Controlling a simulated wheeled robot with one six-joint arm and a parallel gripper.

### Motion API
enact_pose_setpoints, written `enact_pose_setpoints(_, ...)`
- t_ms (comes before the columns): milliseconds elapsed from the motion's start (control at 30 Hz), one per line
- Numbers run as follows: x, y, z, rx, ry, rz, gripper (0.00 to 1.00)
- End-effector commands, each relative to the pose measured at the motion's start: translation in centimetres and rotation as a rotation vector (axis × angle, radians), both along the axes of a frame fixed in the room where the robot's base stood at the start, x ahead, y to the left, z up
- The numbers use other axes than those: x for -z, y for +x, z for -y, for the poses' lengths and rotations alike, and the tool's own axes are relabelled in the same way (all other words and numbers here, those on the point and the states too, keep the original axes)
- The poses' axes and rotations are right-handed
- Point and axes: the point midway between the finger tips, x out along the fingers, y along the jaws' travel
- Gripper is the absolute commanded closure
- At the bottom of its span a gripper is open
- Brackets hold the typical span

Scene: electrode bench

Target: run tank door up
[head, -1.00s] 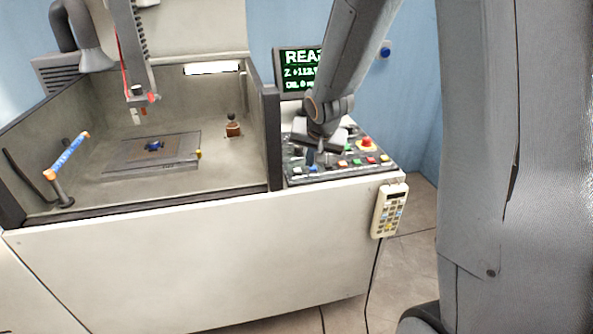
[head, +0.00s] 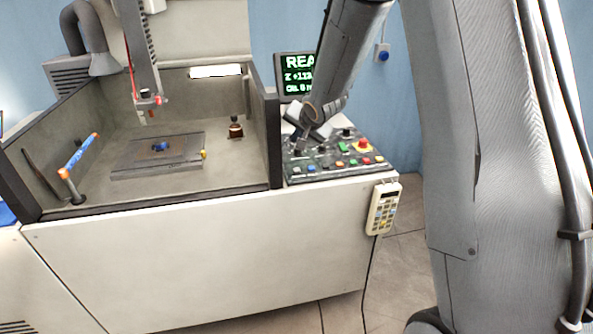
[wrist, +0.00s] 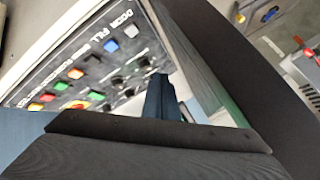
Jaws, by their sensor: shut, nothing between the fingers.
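The tank (head: 62,205) stands open at the left in the head view, with its inside visible over a low front edge; no raised door shows there. The control panel (head: 345,172) is to its right, with coloured buttons and switches. In the wrist view, printed labels include "DOOR" and "FILL", with a white button (wrist: 131,31) and a blue button (wrist: 110,45) near them. My gripper (head: 299,146) is over the panel's left part, close to the tank's right wall. Its shut fingers (wrist: 160,85) look empty. Whether they touch a control cannot be told.
A screen (head: 297,74) stands behind the panel. A keypad pendant (head: 383,208) hangs at the cabinet's right corner on a cable. A machine head (head: 137,50) hangs over the tank, above a plate (head: 125,166).

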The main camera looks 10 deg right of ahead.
Motion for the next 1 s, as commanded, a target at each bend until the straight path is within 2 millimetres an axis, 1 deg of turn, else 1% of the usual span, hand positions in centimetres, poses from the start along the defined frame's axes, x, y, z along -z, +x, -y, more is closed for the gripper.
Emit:
enact_pose_setpoints(267,1.8,0.1,0.2,0.003,-0.001,0.0,1.0)
enact_pose_setpoints(767,6.1,0.1,0.3,0.005,0.0,-0.001,1.0)
enact_pose_setpoints(900,7.7,0.1,0.3,0.004,0.0,-0.001,1.0)
enact_pose_setpoints(1000,8.4,0.0,0.3,0.005,0.0,-0.001,1.0)
